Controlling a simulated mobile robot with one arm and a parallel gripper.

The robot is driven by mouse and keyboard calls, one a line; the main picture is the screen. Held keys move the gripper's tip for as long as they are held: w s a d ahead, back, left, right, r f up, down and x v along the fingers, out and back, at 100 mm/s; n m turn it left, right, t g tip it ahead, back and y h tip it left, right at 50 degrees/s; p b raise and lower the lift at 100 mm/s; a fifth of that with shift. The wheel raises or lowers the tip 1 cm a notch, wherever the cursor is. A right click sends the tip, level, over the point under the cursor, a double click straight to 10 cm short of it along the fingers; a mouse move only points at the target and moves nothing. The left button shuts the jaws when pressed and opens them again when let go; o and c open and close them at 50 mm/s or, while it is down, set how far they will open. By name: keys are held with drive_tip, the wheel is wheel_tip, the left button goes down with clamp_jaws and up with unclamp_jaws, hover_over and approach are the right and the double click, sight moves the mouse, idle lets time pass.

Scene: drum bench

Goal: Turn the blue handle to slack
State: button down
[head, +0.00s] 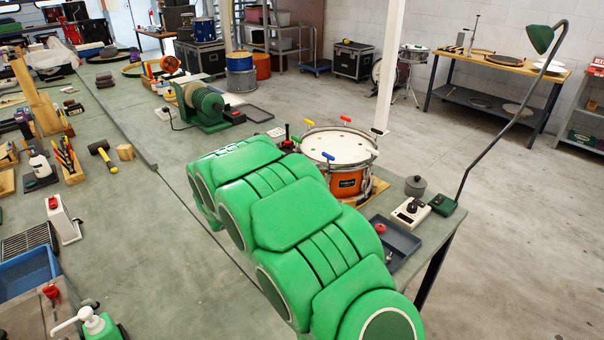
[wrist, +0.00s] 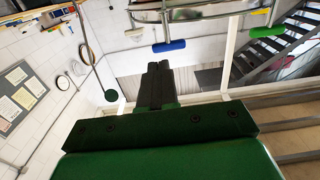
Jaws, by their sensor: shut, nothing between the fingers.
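The blue handle (head: 328,156) sits at the near rim of an orange drum (head: 346,183) with a white head. The drum stands on a wooden base on the bench. In the wrist view the blue handle (wrist: 170,45) lies just beyond my fingertips, slightly to their right, and a gap shows between them. My gripper (wrist: 158,66) is shut and empty, its dark fingers pressed together. In the head view my green arm hides the gripper and part of the bench before the drum.
A grey tray (head: 396,243), a small control box (head: 411,212) and a lamp base (head: 443,205) sit right of the drum. A green winding machine (head: 205,105) stands behind left.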

sight(334, 159)
drive_tip(key=shift+x, duration=2.5)
drive_tip(key=shift+s+d+n+t+y, duration=0.1)
drive_tip(key=shift+d+n+t+y, duration=0.1)
drive_tip(key=shift+n+t+y, duration=0.35)
drive_tip(key=shift+s+d+n+t+y, duration=0.1)
drive_tip(key=shift+d+n+t+y, duration=0.15)
drive_tip(key=shift+n+t+y, duration=0.3)
drive_tip(key=shift+d+n+y, duration=0.2)
drive_tip(key=shift+n+y, duration=0.1)
drive_tip(key=shift+y, duration=0.4)
drive_tip(key=shift+d+n+t+y, duration=0.25)
drive_tip(key=shift+n+t+y, duration=0.3)
drive_tip(key=shift+y, duration=0.4)
drive_tip(key=shift+d+n+t+y, duration=0.3)
drive_tip(key=shift+n+y, duration=0.5)
drive_tip(key=shift+y, duration=0.2)
drive_tip(key=shift+d+n+t+y, duration=0.25)
drive_tip(key=shift+n+t+y, duration=0.3)
drive_tip(key=shift+y, duration=0.4)
drive_tip(key=shift+w+d+n+y, duration=0.1)
drive_tip(key=shift+d+n+y, duration=0.1)
drive_tip(key=shift+n+y, duration=0.75)
drive_tip(key=shift+w+d+n+y, duration=0.15)
drive_tip(key=shift+n+y, duration=0.4)
drive_tip(key=shift+y, duration=0.7)
drive_tip(key=shift+d+n+y, duration=0.2)
drive_tip(key=shift+n+y, duration=0.4)
drive_tip(key=shift+y, duration=0.3)
